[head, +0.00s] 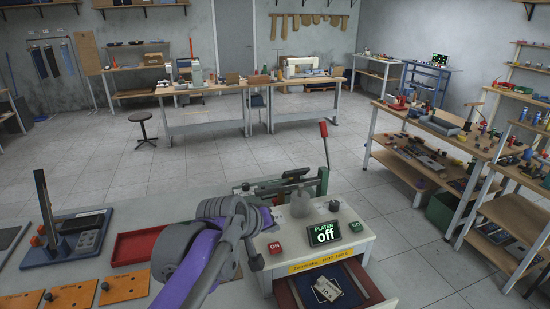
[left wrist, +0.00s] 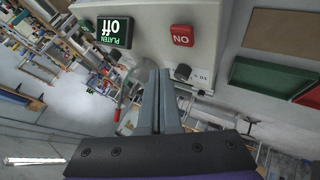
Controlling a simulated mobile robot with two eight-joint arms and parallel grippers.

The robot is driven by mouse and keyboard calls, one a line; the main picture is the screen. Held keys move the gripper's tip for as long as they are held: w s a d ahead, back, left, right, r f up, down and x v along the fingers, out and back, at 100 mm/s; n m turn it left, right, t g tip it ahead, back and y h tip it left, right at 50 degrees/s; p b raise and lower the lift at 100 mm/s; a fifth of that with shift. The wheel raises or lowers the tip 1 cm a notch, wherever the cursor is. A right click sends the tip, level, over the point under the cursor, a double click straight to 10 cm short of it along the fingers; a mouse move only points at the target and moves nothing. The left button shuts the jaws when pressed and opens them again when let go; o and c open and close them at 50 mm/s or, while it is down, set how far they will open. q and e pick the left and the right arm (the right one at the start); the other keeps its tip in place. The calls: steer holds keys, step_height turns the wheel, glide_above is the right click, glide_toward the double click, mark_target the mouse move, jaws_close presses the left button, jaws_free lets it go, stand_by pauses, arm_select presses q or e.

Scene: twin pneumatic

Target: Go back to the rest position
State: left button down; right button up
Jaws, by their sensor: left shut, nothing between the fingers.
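My left gripper (head: 256,262) is at the end of my purple and grey arm, by the left front of a white press machine (head: 340,250). In the left wrist view its two grey fingers (left wrist: 159,75) are together with nothing between them. They point toward the machine's front, near a dark knob (left wrist: 182,72) and the red ON button (left wrist: 182,35). The green display (head: 324,234) reads PLATEN off. Much of the gripper is hidden in the head view by my own arm. My right gripper is in neither view.
An open drawer (head: 372,290) below the machine holds a small card. A red lever (head: 323,130) rises behind. A red tray (head: 135,247), orange plates (head: 124,288) and a fixture (head: 80,236) lie on the left. Shelves stand right; the floor behind is open.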

arm_select(q)
steer(key=s+a+f+m+y, duration=0.1)
steer(key=s+a+f, duration=0.4)
steer(key=s, duration=0.3)
steer(key=s+a+f+g+y, duration=0.1)
steer(key=s+a+f, duration=0.5)
steer(key=s+f, duration=0.1)
steer(key=s+a+f+m+g+y, duration=0.1)
steer(key=s+a+f, duration=0.4)
steer(key=s, duration=0.5)
steer(key=shift+a+f+m+y, duration=0.15)
steer(key=shift+f+m+y, duration=0.15)
steer(key=shift+f+y, duration=0.25)
steer(key=shift+r, duration=0.1)
